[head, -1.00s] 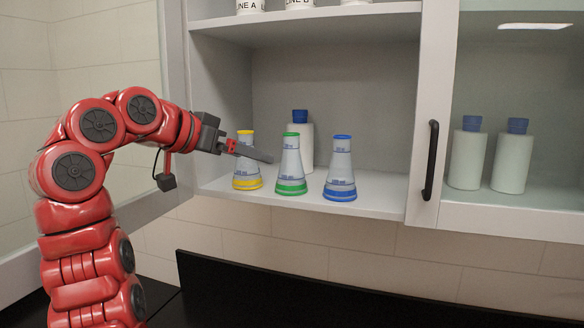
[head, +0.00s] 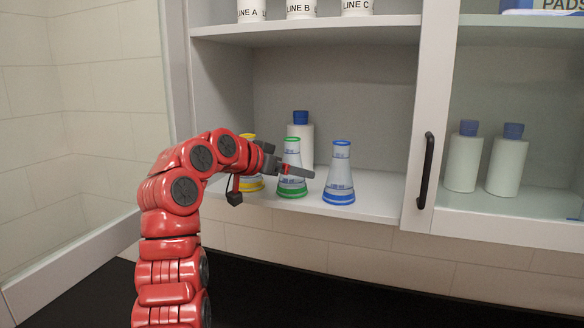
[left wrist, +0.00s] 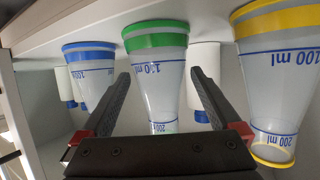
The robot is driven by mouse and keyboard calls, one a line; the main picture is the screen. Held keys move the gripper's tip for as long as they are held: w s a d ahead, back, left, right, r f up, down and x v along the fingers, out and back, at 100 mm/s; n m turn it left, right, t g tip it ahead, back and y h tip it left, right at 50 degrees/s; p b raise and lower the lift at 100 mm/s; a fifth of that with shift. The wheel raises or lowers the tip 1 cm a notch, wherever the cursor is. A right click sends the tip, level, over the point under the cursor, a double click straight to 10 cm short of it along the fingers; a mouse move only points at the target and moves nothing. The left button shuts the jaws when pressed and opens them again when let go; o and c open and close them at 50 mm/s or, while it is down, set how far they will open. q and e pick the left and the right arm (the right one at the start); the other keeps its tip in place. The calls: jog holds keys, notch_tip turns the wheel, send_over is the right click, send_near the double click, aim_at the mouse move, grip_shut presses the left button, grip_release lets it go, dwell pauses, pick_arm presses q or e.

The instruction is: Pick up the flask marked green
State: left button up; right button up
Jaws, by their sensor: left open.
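The green-marked flask (head: 292,186) stands upright on the lower shelf, between the yellow-marked flask (head: 252,184) and the blue-marked flask (head: 340,172). My left gripper (head: 300,170) reaches in from the left, its finger crossing in front of the green flask's middle. In the left wrist view, which is upside down, my left gripper (left wrist: 160,76) is open. The green flask (left wrist: 158,60) shows between its two fingers, with visible gaps on both sides. The blue flask (left wrist: 92,62) and yellow flask (left wrist: 277,75) lie outside the fingers. My right gripper is not in view.
A white bottle with a blue cap (head: 301,130) stands behind the green flask. Cups labelled LINE A, LINE B (head: 300,8) and LINE C are on the shelf above. A door with a black handle (head: 425,170) is on the right, with two bottles behind glass.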

pick_arm(q)
jog(key=p+x, duration=0.3)
jog(key=shift+w+d+r, duration=0.1)
jog(key=shift+w+d, duration=0.1)
jog(key=shift+d, duration=0.1)
jog(key=shift+f, duration=0.2)
jog(key=c, duration=1.4)
jog(key=shift+r+b, duration=0.2)
jog(key=shift+b, duration=0.1)
